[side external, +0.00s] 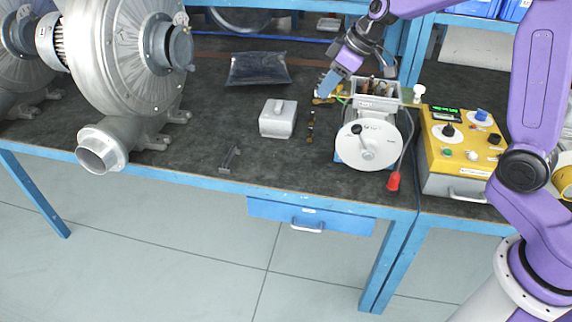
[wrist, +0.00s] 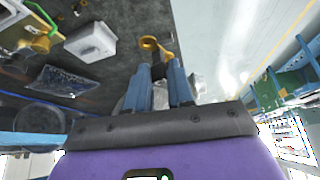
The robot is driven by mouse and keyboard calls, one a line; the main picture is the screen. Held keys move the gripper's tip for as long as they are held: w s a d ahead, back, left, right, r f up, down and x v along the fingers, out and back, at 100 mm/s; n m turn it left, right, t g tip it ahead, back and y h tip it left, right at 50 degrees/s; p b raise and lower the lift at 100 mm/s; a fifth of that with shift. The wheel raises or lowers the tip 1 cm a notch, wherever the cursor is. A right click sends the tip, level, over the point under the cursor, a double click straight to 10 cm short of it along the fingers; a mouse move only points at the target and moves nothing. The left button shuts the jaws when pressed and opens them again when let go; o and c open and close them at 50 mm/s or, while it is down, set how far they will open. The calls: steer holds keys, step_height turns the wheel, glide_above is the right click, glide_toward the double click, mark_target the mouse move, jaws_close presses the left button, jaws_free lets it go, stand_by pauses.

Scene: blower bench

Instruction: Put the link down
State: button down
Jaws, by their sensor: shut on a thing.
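The link is a small brass-coloured piece with a ring end (wrist: 148,43), in the wrist view just beyond the tips of my gripper (wrist: 158,75). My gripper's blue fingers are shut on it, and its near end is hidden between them. In the side view my gripper (side external: 325,88) points down at the bench, left of the open terminal box of the grey machine. The link shows there as a yellowish bit (side external: 322,99) at the fingertips. I cannot tell whether it touches the bench.
The grey machine with a round white face (side external: 368,145) stands close right of my gripper. A yellow control box (side external: 462,145) is farther right. A white lidded box (side external: 278,120), small brass parts (side external: 310,128) and a dark bag (side external: 258,68) lie left.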

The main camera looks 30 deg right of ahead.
step_height(320, 180, down, 16)
steer(key=w+f, duration=0.3)
steer(key=w, duration=0.1)
steer(key=w+a+f, duration=0.1)
steer(key=w+f, duration=0.2)
steer(key=w, duration=0.2)
steer(key=w+a+f, duration=0.1)
steer(key=w+f, duration=0.2)
steer(key=w, duration=0.1)
steer(key=shift+w+f, duration=0.2)
steer(key=shift+f, duration=0.1)
steer(key=shift+w+f, duration=0.3)
steer(key=shift+f, duration=1.55)
steer(key=shift+f, duration=0.3)
steer(key=c, duration=1)
jaws_free()
